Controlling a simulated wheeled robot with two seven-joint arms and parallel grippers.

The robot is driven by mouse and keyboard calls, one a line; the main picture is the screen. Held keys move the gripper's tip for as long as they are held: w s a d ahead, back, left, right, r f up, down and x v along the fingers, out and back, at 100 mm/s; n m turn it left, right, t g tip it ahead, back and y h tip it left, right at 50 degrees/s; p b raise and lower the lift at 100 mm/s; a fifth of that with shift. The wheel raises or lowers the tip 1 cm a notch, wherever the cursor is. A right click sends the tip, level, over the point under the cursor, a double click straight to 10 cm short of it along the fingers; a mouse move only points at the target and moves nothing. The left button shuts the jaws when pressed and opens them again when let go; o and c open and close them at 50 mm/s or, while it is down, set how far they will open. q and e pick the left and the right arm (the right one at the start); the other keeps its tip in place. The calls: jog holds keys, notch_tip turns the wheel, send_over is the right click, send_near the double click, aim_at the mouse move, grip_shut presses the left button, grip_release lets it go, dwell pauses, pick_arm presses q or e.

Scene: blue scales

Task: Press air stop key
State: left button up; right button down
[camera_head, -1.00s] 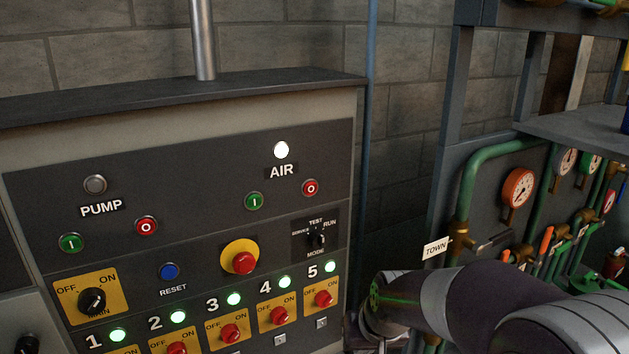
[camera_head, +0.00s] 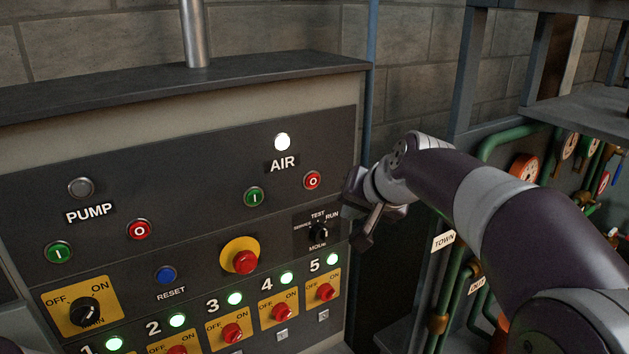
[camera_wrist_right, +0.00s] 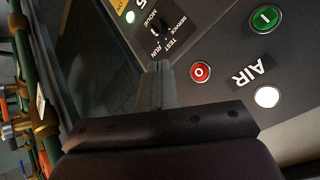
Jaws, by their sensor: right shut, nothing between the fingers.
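The red air stop key (camera_head: 312,180), marked O, sits on the dark panel below and right of the AIR label (camera_head: 282,165). It also shows in the right wrist view (camera_wrist_right: 201,72), just off the fingertips. The green air start key (camera_head: 254,197), marked I, is to its left. The white AIR lamp (camera_head: 282,142) is lit. My right gripper (camera_head: 358,240) is beside the panel's right edge, to the right of and below the stop key, apart from it. Its fingers are together and empty, and they show in the right wrist view (camera_wrist_right: 160,82). My left gripper is not in view.
Near the stop key are the mode switch (camera_head: 319,233) and a red mushroom button (camera_head: 245,261) on a yellow disc. Pump keys (camera_head: 139,230) are at the left. Green pipes and gauges (camera_head: 524,168) stand at the right, behind my right arm.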

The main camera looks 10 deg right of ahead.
aim_at(313, 181)
jog(key=shift+w+a+p, duration=0.5)
jog(key=shift+w+p, duration=0.4)
jog(key=shift+w, duration=0.55)
jog(key=shift+w+a+p, duration=0.55)
jog(key=shift+w+p, duration=0.35)
jog(key=shift+w, duration=0.5)
jog(key=shift+w+a+p, duration=0.5)
jog(key=shift+w+p, duration=0.4)
jog(key=shift+w, duration=0.55)
jog(key=shift+f, duration=0.1)
jog(key=shift+w+a, duration=0.15)
jog(key=shift+w, duration=0.25)
jog(key=shift+w+a+p, duration=0.15)
jog(key=shift+w+p, duration=0.15)
jog(key=shift+p, duration=0.3)
jog(key=shift+s+d+b, duration=0.3)
jog(key=shift+s+b, duration=0.35)
jog(key=shift+s, duration=0.1)
